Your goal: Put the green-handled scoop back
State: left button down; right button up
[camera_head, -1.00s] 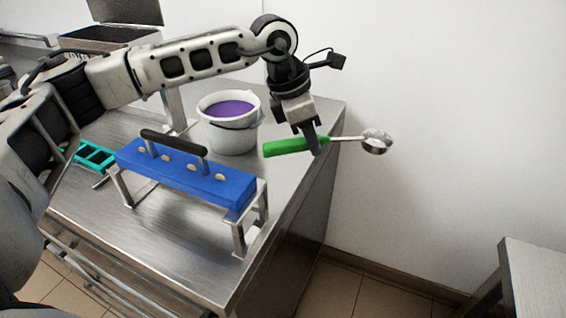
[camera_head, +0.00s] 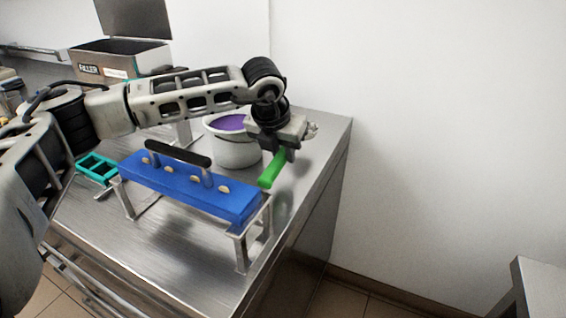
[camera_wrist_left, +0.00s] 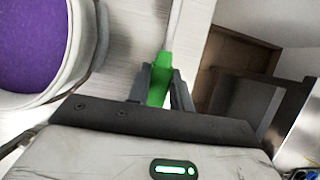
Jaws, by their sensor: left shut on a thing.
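The green-handled scoop (camera_head: 272,169) is held by its green handle in my left gripper (camera_head: 284,148), beside the white bucket and above the right part of the steel table. The handle points down toward the front. The scoop's metal bowl shows only partly behind the gripper. In the left wrist view, the green handle (camera_wrist_left: 159,80) sits between the two dark fingers of my left gripper (camera_wrist_left: 160,90), which are shut on it. My right gripper is not in view.
The white bucket (camera_head: 235,151) of purple mix stands left of the gripper. A blue block (camera_head: 190,188) with a black handle rests on a metal stand in front. A teal rack (camera_head: 97,168) lies at left. The steel table's (camera_head: 200,270) right edge is close by.

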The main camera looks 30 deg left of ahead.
aim_at(283, 178)
pick_arm(q)
jog(key=shift+f, duration=1.65)
jog(key=shift+f, duration=0.2)
jog(key=c, duration=1.3)
grip_release()
jog(key=shift+o, duration=0.2)
jog(key=v, duration=1.2)
jog(key=shift+r+b, duration=0.25)
jog(key=shift+b, duration=0.1)
